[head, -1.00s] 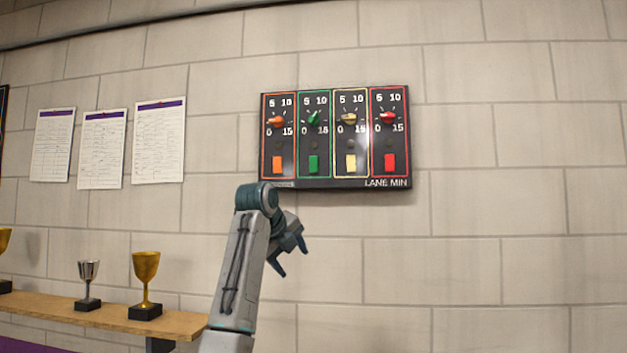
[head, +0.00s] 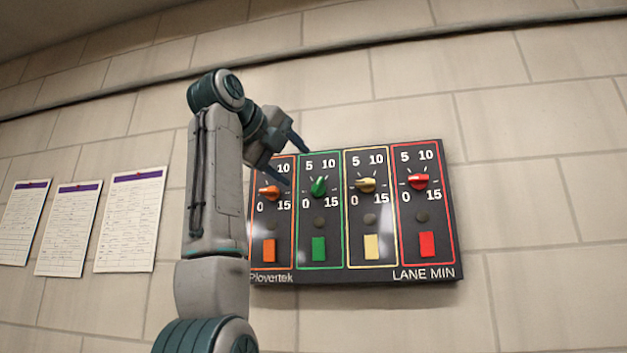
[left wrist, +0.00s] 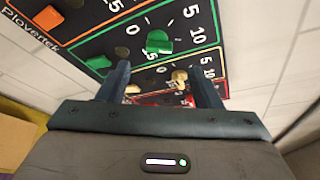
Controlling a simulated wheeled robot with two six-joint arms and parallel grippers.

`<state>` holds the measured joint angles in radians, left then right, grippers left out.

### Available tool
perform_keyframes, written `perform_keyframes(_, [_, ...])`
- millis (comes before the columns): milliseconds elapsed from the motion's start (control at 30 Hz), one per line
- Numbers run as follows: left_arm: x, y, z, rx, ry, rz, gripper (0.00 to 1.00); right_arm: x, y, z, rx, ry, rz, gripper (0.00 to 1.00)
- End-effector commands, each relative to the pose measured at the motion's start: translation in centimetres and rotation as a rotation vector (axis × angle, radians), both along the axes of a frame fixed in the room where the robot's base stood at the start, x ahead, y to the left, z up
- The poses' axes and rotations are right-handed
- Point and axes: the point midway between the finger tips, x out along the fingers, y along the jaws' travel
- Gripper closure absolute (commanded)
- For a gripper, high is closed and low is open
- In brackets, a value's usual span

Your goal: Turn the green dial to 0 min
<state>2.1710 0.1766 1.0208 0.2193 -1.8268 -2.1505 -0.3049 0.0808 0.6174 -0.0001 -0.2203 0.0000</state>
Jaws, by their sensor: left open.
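The green dial (head: 318,187) is in the second column from the left on a black wall panel (head: 300,277). Its grip points roughly upward, between the 5 and 10 marks; the exact reading is hard to tell. My left gripper (head: 296,165) is open and empty at the panel's upper left, its fingers over the orange column's top and close to the green dial in the picture. In the left wrist view the green dial (left wrist: 158,42) shows beyond the open fingers (left wrist: 162,78), which appear apart from it. My right gripper is in neither view.
Orange (head: 269,193), yellow (head: 365,185) and red (head: 417,181) dials flank the green one. A green button (head: 318,247) sits below it, with buttons under the other dials too. Paper sheets (head: 130,220) hang left of my arm. The wall right of the panel is bare.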

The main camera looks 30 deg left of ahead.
Motion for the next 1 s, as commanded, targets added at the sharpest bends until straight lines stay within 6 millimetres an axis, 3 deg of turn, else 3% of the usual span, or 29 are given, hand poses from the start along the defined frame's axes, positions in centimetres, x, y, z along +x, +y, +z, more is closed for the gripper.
perform_keyframes(200, [4.4, -0.4, -0.4, 0.000, 0.004, 0.000, 0.41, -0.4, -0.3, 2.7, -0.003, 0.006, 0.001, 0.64])
perform_keyframes(400, [7.1, -0.6, -1.1, 0.000, 0.002, 0.000, 0.41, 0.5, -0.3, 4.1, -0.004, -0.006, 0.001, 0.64])
perform_keyframes(567, [8.1, -0.7, -1.5, 0.000, 0.001, 0.000, 0.41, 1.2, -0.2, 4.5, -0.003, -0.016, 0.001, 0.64])
perform_keyframes(833, [8.2, -0.7, -1.6, 0.000, 0.001, 0.000, 0.41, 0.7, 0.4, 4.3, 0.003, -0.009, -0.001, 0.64])
perform_keyframes(1000, [8.2, -0.7, -1.6, 0.000, 0.001, 0.000, 0.72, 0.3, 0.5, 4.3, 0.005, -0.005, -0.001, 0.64])
